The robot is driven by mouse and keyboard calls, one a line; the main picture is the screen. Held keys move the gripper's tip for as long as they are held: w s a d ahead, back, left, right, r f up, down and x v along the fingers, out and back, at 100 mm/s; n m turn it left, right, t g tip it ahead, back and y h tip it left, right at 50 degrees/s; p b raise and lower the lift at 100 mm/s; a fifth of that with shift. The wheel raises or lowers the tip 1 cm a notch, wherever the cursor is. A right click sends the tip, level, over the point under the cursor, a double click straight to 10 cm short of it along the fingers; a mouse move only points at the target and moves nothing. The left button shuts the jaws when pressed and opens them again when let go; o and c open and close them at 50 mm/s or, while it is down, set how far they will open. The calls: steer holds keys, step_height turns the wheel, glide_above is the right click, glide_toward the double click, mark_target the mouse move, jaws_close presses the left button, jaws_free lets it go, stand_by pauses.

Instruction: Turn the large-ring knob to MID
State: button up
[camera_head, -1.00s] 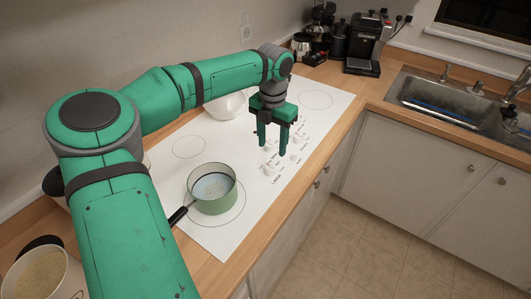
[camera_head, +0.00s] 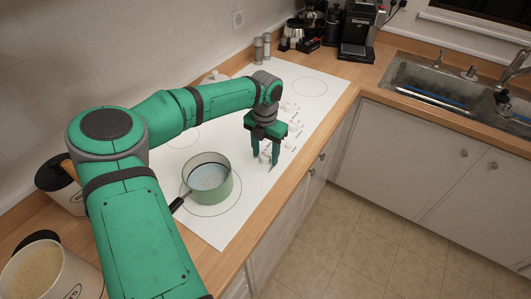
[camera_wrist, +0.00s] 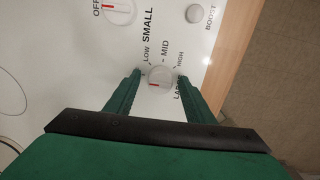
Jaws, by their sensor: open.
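The large-ring knob (camera_wrist: 160,77) is a round white knob with a red mark on its lower-left side in the wrist view. LOW, MID (camera_wrist: 165,47) and HIGH are printed above it, and the LARGE label is partly hidden by a finger. The red mark does not point at MID. My gripper (camera_wrist: 160,74) is open, with one green finger on each side of the knob; contact is not clear. In the head view my gripper (camera_head: 265,158) points down at the front of the white cooktop, with a white knob between its fingers.
A second knob (camera_wrist: 118,9), by SMALL, has its red mark toward OFF. A BOOST button (camera_wrist: 195,13) sits near the cooktop's edge. A green pot (camera_head: 208,183) stands on a burner left of my gripper. The cooktop's far burner (camera_head: 310,87) is clear.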

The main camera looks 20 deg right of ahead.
steer(key=c, duration=1.1)
steer(key=shift+o, duration=0.2)
steer(key=shift+m, duration=0.3)
steer(key=m, duration=0.3)
steer(key=shift+m, duration=0.3)
steer(key=m, duration=0.4)
steer(key=shift+m, duration=0.3)
steer(key=m, duration=0.4)
steer(key=shift+m, duration=2.5)
